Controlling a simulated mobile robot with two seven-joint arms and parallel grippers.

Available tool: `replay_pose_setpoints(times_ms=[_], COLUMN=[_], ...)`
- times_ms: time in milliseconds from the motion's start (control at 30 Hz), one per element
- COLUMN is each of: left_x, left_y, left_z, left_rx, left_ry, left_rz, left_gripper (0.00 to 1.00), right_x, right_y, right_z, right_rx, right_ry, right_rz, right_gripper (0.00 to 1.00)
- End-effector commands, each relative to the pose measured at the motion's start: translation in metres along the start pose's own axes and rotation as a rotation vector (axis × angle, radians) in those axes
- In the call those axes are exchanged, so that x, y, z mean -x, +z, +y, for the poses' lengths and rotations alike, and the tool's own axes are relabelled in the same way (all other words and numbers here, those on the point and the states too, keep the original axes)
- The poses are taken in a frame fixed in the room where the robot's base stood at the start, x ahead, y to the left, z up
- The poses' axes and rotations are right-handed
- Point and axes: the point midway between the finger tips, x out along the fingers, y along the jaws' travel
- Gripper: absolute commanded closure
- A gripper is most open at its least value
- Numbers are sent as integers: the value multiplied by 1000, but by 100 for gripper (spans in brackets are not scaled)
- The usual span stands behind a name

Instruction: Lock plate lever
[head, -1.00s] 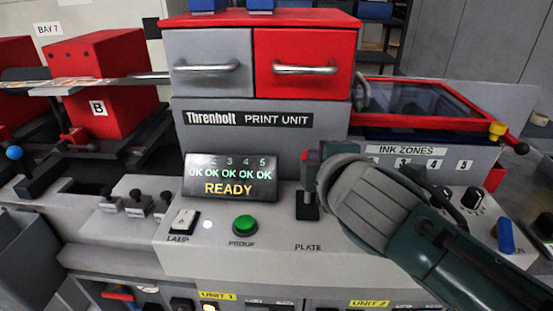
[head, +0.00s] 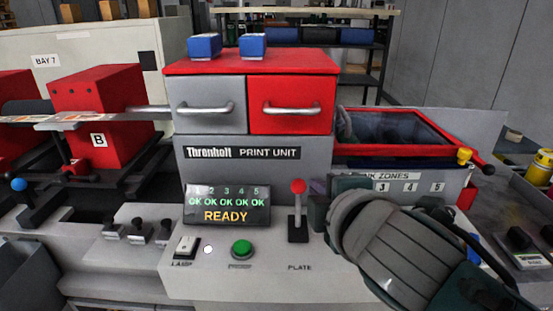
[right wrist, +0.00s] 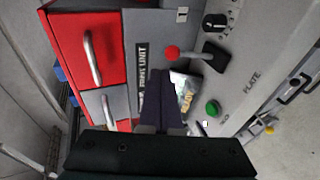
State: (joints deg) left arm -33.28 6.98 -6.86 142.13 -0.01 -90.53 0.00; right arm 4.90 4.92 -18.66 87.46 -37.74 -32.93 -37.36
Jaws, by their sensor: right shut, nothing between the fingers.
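The plate lever (head: 298,215) stands upright with its red ball knob above a black base slot, behind the PLATE label on the grey console. In the right wrist view the lever (right wrist: 190,55) shows with its red knob to the left of its black base. My right gripper (head: 318,212) is just to the right of the lever in the head view, with a small gap between them. Its fingers (right wrist: 160,115) are shut and empty in the right wrist view, pointing towards the console. My left gripper is not in view.
A green button (head: 241,248), a lamp switch (head: 186,246) and a display reading READY (head: 227,207) sit left of the lever. Red and grey drawers (head: 290,104) with bar handles rise behind. The ink zones panel (head: 405,180) is at right, partly behind my arm.

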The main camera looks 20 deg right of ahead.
Motion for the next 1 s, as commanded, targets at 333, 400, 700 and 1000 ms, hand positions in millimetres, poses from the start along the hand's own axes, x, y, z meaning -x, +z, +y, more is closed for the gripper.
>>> replay_pose_setpoints(times_ms=[333,400,700,1000], left_x=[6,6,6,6], left_y=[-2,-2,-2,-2], left_z=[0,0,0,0], left_rx=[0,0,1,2], left_ry=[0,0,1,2], left_rz=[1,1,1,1], left_gripper=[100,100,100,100], right_x=[47,51,53,84], right_y=[0,0,0,28], right_z=[8,9,10,-27], right_rx=[1,1,0,-318], right_ry=[-1,-1,-1,-172], right_rz=[1,1,2,-105], right_gripper=[100,100,100,100])
